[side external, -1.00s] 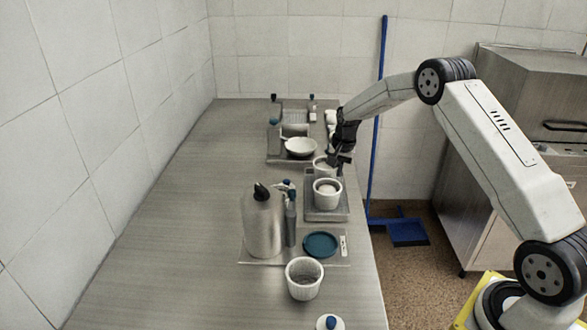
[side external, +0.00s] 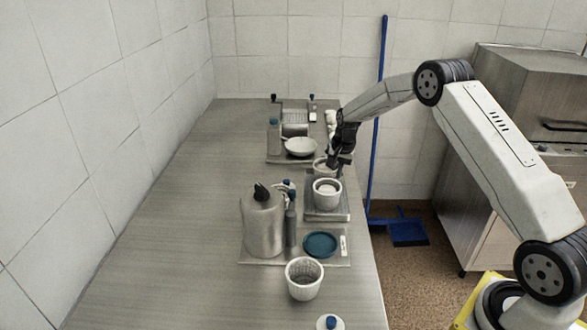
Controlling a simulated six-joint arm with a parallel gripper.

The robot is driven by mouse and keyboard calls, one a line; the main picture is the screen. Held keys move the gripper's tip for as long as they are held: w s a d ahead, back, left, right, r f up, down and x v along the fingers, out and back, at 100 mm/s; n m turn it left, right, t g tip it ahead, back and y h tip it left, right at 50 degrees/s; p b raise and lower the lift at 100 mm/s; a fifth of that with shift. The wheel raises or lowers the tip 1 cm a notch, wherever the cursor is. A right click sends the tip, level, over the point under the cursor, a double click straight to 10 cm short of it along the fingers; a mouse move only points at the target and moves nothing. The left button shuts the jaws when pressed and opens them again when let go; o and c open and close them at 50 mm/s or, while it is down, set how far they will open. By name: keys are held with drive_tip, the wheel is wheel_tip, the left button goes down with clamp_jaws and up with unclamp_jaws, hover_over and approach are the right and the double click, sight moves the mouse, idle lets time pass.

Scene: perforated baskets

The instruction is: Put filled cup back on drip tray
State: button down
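A metal drip tray (side external: 340,213) lies near the right edge of the counter. A white cup (side external: 327,194) stands upright at its front part, with pale contents showing inside the rim. A second white cup (side external: 319,167) is just behind it, at the tray's far end, and is partly hidden by my gripper. My gripper (side external: 338,164) points down at this rear cup's right side, with its dark fingers overlapping the rim. The fingers are small and dark here, so I cannot tell whether they are shut on the cup or whether the cup rests on the tray.
In front are a metal jug (side external: 263,225), a spray bottle (side external: 290,222), a blue round lid (side external: 321,244) and a white perforated basket (side external: 304,280). Behind is a tray with a white bowl (side external: 300,147). The counter's left side (side external: 180,220) is clear.

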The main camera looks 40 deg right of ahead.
drive_tip(key=shift+f, duration=0.55)
idle(0.7)
drive_tip(key=c, duration=0.7)
unclamp_jaws()
drive_tip(key=shift+c, duration=0.2)
drive_tip(key=shift+r, duration=0.1)
drive_tip(key=shift+r, duration=3.9)
drive_tip(key=shift+a, duration=0.15)
